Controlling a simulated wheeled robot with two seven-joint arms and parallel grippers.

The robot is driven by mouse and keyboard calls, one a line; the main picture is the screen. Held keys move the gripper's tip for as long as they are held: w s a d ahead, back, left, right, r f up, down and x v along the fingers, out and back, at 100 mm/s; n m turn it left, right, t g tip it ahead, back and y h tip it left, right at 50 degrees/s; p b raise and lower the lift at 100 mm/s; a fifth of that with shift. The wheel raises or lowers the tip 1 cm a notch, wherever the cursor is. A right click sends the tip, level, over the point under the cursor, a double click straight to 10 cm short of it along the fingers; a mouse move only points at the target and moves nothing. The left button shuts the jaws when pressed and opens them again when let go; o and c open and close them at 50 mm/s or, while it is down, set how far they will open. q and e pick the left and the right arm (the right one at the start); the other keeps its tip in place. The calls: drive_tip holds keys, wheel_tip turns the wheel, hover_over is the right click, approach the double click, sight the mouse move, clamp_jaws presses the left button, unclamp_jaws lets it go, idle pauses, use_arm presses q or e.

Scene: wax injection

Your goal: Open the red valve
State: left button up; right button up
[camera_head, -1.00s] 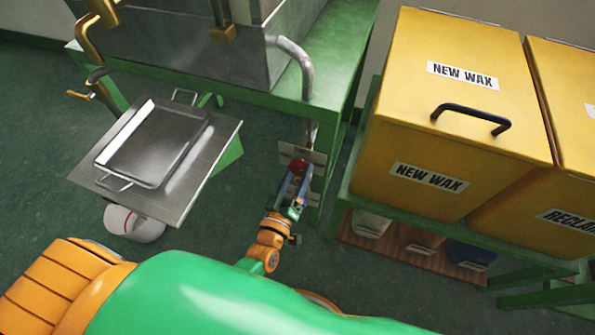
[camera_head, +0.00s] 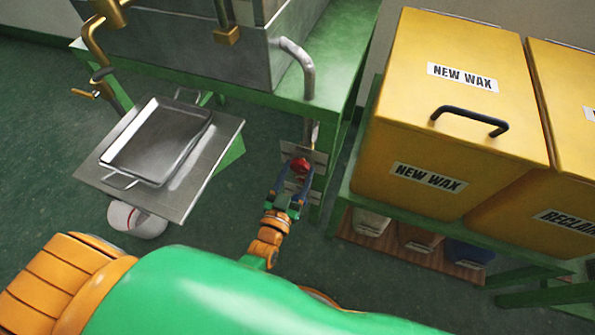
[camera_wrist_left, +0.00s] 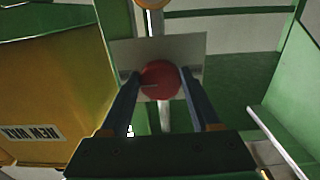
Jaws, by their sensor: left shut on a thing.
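The red valve (camera_head: 300,165) sits on a pale plate below the silver pipe (camera_head: 305,75) at the green bench's front right. In the left wrist view the red valve (camera_wrist_left: 160,80) is a round knob in front of the plate (camera_wrist_left: 190,50). My left gripper (camera_head: 293,182) reaches up to it from below. Its two blue-sided fingers (camera_wrist_left: 160,95) are on either side of the knob, shut on it. The finger contact points are partly dark in the wrist view. My right gripper is not in view.
A metal tray (camera_head: 115,178) rests on a plate at the left. Yellow NEW WAX bin (camera_head: 450,130) stands on a green rack to the right, with small containers below. The green bench (camera_head: 345,75) is above the valve. Open floor (camera_head: 35,160) lies at far left.

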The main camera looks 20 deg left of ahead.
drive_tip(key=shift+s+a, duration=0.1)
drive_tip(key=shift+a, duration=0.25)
use_arm(q)
drive_tip(key=o, duration=1.4)
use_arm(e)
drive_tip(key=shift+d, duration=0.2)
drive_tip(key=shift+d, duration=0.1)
use_arm(q)
drive_tip(key=shift+s, duration=0.4)
drive_tip(key=s+p, duration=0.1)
drive_tip(key=s, duration=0.5)
drive_tip(key=shift+s+a, duration=0.15)
drive_tip(key=shift+s, duration=0.05)
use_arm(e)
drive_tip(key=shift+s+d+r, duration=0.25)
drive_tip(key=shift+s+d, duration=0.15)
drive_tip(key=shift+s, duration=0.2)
